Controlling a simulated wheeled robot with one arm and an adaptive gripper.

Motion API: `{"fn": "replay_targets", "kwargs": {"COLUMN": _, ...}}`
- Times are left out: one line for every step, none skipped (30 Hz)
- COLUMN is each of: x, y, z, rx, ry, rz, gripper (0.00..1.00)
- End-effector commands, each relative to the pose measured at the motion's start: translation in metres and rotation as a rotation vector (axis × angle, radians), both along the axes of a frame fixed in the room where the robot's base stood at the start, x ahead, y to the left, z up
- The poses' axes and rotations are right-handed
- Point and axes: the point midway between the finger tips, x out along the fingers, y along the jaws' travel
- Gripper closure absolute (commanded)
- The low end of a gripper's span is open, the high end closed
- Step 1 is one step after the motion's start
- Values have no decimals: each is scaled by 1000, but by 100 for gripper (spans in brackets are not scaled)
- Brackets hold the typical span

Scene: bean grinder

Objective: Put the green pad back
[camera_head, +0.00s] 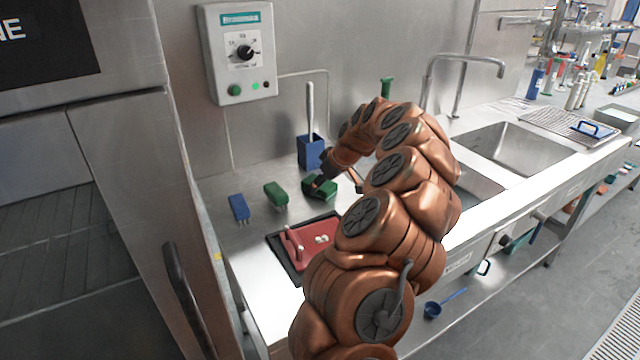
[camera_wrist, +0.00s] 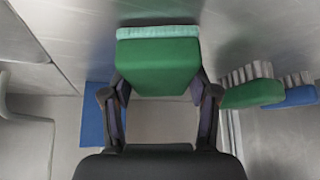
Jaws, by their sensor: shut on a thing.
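The green pad (camera_wrist: 158,68) has a dark green body with a pale teal layer along its far edge. It sits between the two fingers of my gripper (camera_wrist: 160,90) in the wrist view, and the gripper is shut on it. In the head view the green pad (camera_head: 325,188) is low over the steel counter, right of the green brush (camera_head: 276,194). My gripper (camera_head: 318,184) there is partly hidden by my arm. I cannot tell whether the pad touches the counter.
A blue brush (camera_head: 238,208) stands left of the green brush. A blue holder (camera_head: 310,153) with a white-handled tool stands behind the pad. A red board (camera_head: 312,240) with small white pieces lies in front on a black tray (camera_head: 276,256). Sinks (camera_head: 515,150) are at right.

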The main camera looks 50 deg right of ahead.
Motion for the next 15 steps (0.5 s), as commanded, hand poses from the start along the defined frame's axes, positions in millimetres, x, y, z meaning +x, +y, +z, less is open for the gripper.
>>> {"fn": "replay_targets", "kwargs": {"x": 0, "y": 0, "z": -2, "rx": 0, "ry": 0, "rz": 0, "gripper": 73}}
{"fn": "replay_targets", "kwargs": {"x": 0, "y": 0, "z": -3, "rx": 0, "ry": 0, "rz": 0, "gripper": 73}}
{"fn": "replay_targets", "kwargs": {"x": 0, "y": 0, "z": -4, "rx": 0, "ry": 0, "rz": 0, "gripper": 73}}
{"fn": "replay_targets", "kwargs": {"x": 0, "y": 0, "z": -5, "rx": 0, "ry": 0, "rz": 0, "gripper": 73}}
{"fn": "replay_targets", "kwargs": {"x": 0, "y": 0, "z": -3, "rx": 0, "ry": 0, "rz": 0, "gripper": 38}}
{"fn": "replay_targets", "kwargs": {"x": 0, "y": 0, "z": -3, "rx": 0, "ry": 0, "rz": 0, "gripper": 34}}
{"fn": "replay_targets", "kwargs": {"x": 0, "y": 0, "z": -3, "rx": 0, "ry": 0, "rz": 0, "gripper": 30}}
{"fn": "replay_targets", "kwargs": {"x": 0, "y": 0, "z": -3, "rx": 0, "ry": 0, "rz": 0, "gripper": 27}}
{"fn": "replay_targets", "kwargs": {"x": 0, "y": 0, "z": -3, "rx": 0, "ry": 0, "rz": 0, "gripper": 23}}
{"fn": "replay_targets", "kwargs": {"x": 0, "y": 0, "z": -3, "rx": 0, "ry": 0, "rz": 0, "gripper": 20}}
{"fn": "replay_targets", "kwargs": {"x": 0, "y": 0, "z": -3, "rx": 0, "ry": 0, "rz": 0, "gripper": 17}}
{"fn": "replay_targets", "kwargs": {"x": 0, "y": 0, "z": -3, "rx": 1, "ry": 0, "rz": 1, "gripper": 16}}
{"fn": "replay_targets", "kwargs": {"x": 0, "y": 0, "z": -3, "rx": 1, "ry": 0, "rz": 1, "gripper": 16}}
{"fn": "replay_targets", "kwargs": {"x": 0, "y": 0, "z": -3, "rx": 1, "ry": 0, "rz": 1, "gripper": 16}}
{"fn": "replay_targets", "kwargs": {"x": 0, "y": 0, "z": -3, "rx": 1, "ry": 0, "rz": 1, "gripper": 16}}
